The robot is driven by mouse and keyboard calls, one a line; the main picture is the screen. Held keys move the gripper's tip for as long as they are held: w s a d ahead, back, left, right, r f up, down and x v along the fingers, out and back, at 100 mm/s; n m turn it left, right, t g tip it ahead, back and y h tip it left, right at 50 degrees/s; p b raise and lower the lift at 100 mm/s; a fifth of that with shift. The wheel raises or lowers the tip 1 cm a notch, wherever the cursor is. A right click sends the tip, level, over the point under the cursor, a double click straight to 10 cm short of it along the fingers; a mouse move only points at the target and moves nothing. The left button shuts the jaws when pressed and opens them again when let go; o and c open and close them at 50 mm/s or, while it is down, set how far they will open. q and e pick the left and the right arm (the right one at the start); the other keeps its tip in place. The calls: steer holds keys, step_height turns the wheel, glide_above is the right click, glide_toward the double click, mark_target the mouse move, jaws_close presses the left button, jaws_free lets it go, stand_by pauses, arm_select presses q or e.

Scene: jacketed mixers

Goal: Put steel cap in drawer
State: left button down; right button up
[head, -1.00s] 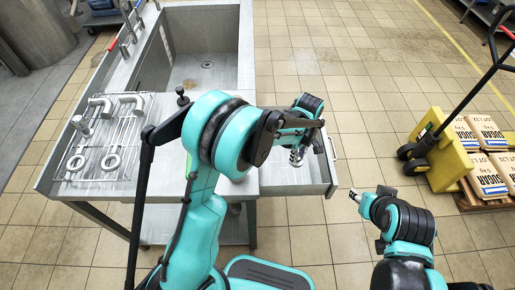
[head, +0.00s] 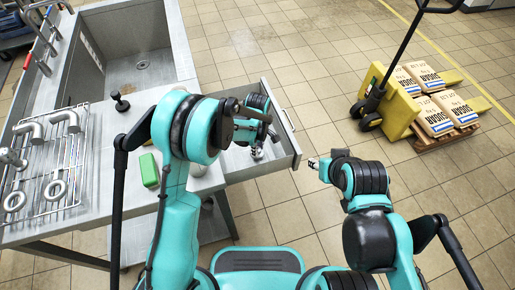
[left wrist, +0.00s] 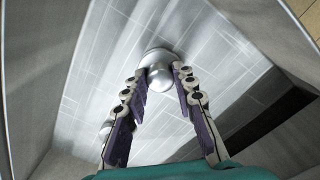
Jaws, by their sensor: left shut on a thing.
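The steel cap (left wrist: 160,75), rounded and shiny with a knob, is between the fingertips of my left gripper (left wrist: 158,82) in the left wrist view. The gripper is shut on it. The drawer (left wrist: 225,60) surrounds it there, with its grey floor behind the cap. In the head view the drawer (head: 283,152) stands open at the right end of the steel sink bench, and my left gripper (head: 257,152) points down into it. I cannot tell whether the cap touches the floor. My right gripper (head: 313,163) is outside, right of the drawer; its fingers are too small to judge.
A wire rack (head: 75,165) with steel pipe fittings lies on the bench (head: 105,180) at left. A green sponge (head: 149,170) and a dark knobbed stopper (head: 121,102) are also there. A yellow pallet truck (head: 393,105) with sugar sacks stands at right. The floor between is clear.

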arm_select(q)
steer(key=shift+f, duration=0.1)
steer(key=c, duration=1.2)
jaws_free()
